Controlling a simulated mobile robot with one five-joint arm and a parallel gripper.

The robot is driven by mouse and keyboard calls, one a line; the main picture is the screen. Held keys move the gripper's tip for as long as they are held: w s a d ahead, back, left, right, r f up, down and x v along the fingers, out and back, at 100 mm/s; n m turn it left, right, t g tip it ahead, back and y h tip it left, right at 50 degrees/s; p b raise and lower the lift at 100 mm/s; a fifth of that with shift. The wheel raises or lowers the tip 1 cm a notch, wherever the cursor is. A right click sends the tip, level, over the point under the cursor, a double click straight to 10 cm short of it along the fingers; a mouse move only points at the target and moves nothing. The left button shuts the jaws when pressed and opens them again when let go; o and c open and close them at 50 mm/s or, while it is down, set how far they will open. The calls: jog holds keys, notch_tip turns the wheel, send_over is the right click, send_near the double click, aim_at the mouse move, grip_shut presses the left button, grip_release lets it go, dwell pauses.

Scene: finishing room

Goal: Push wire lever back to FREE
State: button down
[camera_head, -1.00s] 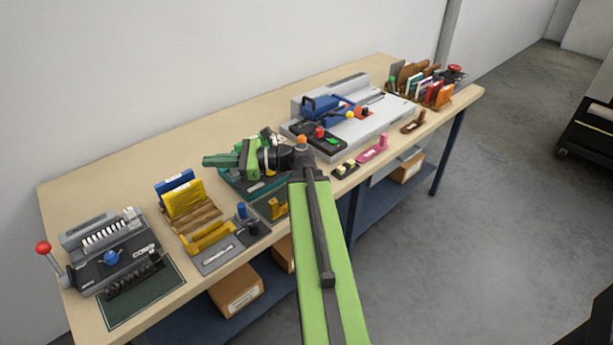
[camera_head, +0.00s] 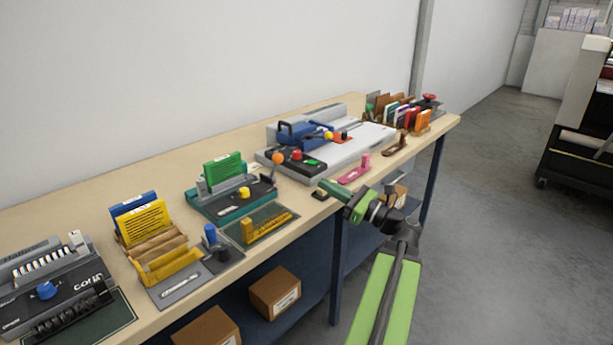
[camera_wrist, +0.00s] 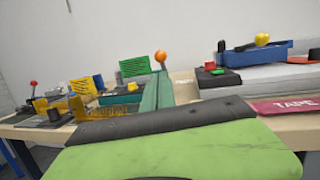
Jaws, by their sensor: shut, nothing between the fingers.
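The teal wire machine (camera_head: 235,198) stands on the bench with a green booklet (camera_head: 223,170) upright in it. Its lever, with an orange ball knob (camera_head: 277,158), rises at the machine's right end. The knob also shows in the wrist view (camera_wrist: 161,57), above the teal machine (camera_wrist: 122,99). A yellow knob (camera_head: 244,193) sits on the machine's front. Any FREE marking is too small to read. My gripper (camera_head: 328,187) is shut and empty, near the bench's front edge, right of and nearer than the lever. It appears apart from the lever.
Left are a yellow booklet rack (camera_head: 157,245) and a comb machine (camera_head: 60,290). Right are a blue-handled punch (camera_head: 305,131) on a grey unit, a pink tape holder (camera_head: 355,169) and a card rack (camera_head: 410,112). Boxes (camera_head: 275,291) lie below.

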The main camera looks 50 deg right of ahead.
jog(key=p, duration=0.3)
send_near(274, 169)
jog(key=w+r, duration=0.3)
jog(key=r, duration=0.2)
jog(key=shift+w+a, duration=0.2)
jog(key=shift+w, duration=0.1)
jog(key=shift+r, duration=0.15)
